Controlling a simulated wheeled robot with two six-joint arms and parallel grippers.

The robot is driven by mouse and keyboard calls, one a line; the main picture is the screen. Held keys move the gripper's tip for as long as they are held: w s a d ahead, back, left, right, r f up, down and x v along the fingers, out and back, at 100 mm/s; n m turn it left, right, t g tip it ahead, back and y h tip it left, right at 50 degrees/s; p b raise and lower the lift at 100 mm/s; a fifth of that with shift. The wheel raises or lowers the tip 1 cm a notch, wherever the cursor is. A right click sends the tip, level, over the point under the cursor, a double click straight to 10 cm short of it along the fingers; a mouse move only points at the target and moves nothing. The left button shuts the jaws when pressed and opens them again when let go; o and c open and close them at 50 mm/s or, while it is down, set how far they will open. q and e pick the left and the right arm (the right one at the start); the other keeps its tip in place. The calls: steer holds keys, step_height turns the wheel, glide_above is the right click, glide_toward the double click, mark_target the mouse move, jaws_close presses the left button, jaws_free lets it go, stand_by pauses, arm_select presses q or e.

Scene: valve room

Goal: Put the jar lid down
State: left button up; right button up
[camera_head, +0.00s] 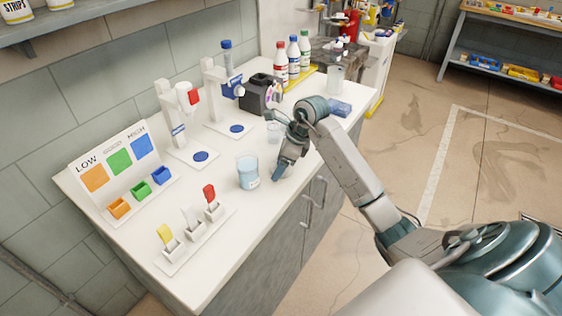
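My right gripper (277,172) reaches in from the right and points down just above the white counter top, to the right of a clear beaker of pale blue liquid (248,172). A small dark blue shape shows at its tip; I cannot tell whether this is the fingers or a held lid. A small clear glass jar (274,132) stands behind the gripper, partly hidden by my arm. I cannot make out a jar lid for certain. My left gripper is not in view.
The counter (215,262) holds a rack of coloured strips (190,238), a LOW-HIGH colour board (118,165), two white stands (172,120), a black device (259,95), several bottles (293,60) and a blue item (340,107). The counter's front edge lies close to the gripper.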

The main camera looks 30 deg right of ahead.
steer(key=shift+r, duration=0.2)
steer(key=b+v, duration=0.2)
steer(key=v, duration=1)
steer(key=shift+f, duration=0.1)
